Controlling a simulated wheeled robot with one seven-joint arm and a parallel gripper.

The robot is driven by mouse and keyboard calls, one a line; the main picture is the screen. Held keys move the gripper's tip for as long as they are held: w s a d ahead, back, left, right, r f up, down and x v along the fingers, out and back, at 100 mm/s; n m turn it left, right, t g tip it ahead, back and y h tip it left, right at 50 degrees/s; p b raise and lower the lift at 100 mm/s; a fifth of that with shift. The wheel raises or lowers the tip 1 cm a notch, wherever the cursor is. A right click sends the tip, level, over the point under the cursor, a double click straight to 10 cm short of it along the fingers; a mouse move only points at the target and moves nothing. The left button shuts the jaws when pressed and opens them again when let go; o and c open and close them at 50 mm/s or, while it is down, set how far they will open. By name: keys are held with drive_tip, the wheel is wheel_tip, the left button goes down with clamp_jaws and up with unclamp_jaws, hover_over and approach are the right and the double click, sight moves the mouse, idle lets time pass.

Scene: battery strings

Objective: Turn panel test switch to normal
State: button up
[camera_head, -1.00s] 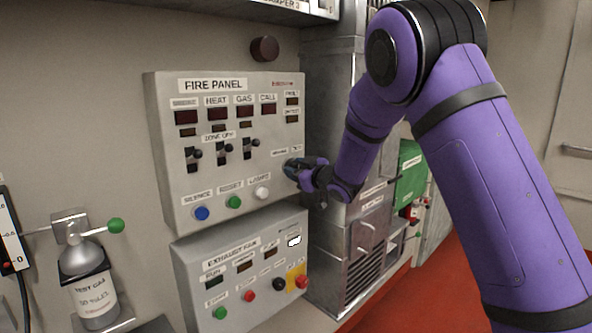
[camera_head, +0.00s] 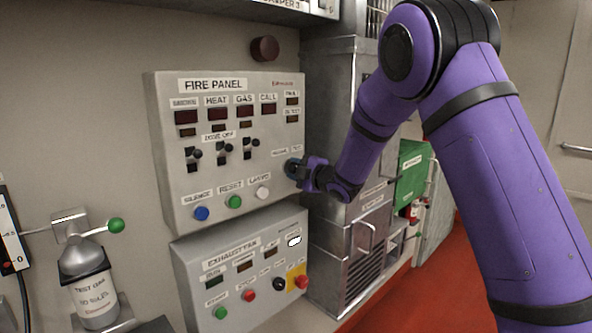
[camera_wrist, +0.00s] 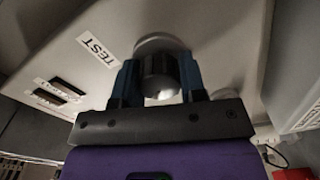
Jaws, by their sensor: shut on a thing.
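The fire panel (camera_head: 220,90) is a light grey box on the wall with dark indicator windows, small toggles and coloured buttons. My gripper (camera_head: 293,168) is at the panel's right side, below the "TEST" label, and covers the test switch in the head view. In the wrist view my gripper (camera_wrist: 158,80) has its two blue fingers on either side of the dark switch knob (camera_wrist: 160,70), shut on it. The knob's round base (camera_wrist: 160,42) shows behind it, with the "TEST" label (camera_wrist: 96,50) to its left. The knob's pointing direction cannot be told.
The exhaust fan panel (camera_head: 225,255) is directly below. A metal cabinet (camera_head: 335,130) stands close to the right of my gripper. A test gas bottle (camera_head: 95,295) with a green knob (camera_head: 116,225) is at the lower left. Red floor (camera_head: 430,280) is open at the right.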

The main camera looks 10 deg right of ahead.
drive_tip(key=shift+n, duration=0.5)
drive_tip(key=o, duration=0.9)
drive_tip(key=shift+d, duration=0.1)
drive_tip(key=v, duration=1)
drive_tip(key=shift+s+d, duration=0.2)
drive_tip(key=shift+s, duration=0.15)
